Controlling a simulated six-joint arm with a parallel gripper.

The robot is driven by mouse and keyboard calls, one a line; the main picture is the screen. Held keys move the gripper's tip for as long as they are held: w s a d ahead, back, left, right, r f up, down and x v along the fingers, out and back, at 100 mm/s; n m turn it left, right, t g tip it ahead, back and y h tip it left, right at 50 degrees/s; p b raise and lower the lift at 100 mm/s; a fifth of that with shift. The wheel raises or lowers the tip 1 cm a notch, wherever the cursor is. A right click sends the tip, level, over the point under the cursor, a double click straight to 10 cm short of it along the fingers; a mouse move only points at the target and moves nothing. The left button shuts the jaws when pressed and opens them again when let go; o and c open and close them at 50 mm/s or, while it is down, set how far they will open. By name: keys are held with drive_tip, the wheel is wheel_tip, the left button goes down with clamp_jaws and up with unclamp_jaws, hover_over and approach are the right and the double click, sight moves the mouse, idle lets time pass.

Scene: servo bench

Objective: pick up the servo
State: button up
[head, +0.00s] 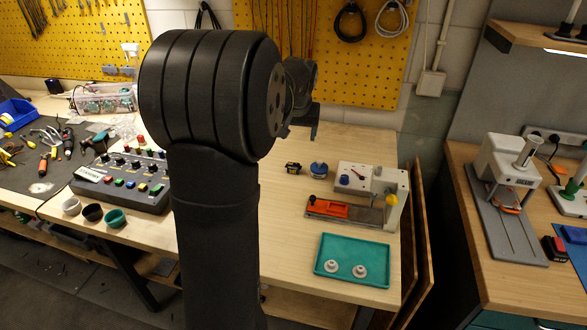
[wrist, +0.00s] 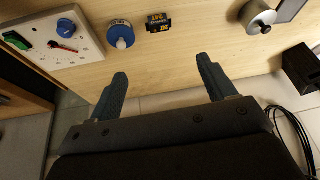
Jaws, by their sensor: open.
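The servo (head: 293,168) is a small black block with a yellow label, lying on the light wooden bench just right of my arm in the head view. It also shows near the top middle of the wrist view (wrist: 158,22). My gripper (wrist: 162,70) is open and empty, its two dark fingers wide apart. The servo lies beyond the fingertips, in line with the gap between them and apart from them. In the head view my arm hides most of my gripper; only a dark part shows above the bench.
A blue-topped round part (head: 319,169) stands beside the servo. A white device with a dial (head: 356,178), an orange tool (head: 328,207) and a green tray (head: 330,273) with two pale round parts are to the right. A silver cylinder (wrist: 257,16) stands on the servo's other side.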

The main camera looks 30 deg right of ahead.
hover_over(294, 164)
drive_tip(key=s+a, duration=0.1)
drive_tip(key=s, duration=0.1)
wheel_tip(294, 164, down, 9)
drive_tip(key=shift+s+a+x, duration=0.1)
drive_tip(key=shift+s+x, duration=0.05)
drive_tip(key=shift+x, duration=1.25)
drive_tip(key=shift+s+a+x, duration=0.1)
drive_tip(key=shift+s+x, duration=0.05)
drive_tip(key=shift+x, duration=1.2)
drive_tip(key=shift+f, duration=0.1)
drive_tip(key=c, duration=1.1)
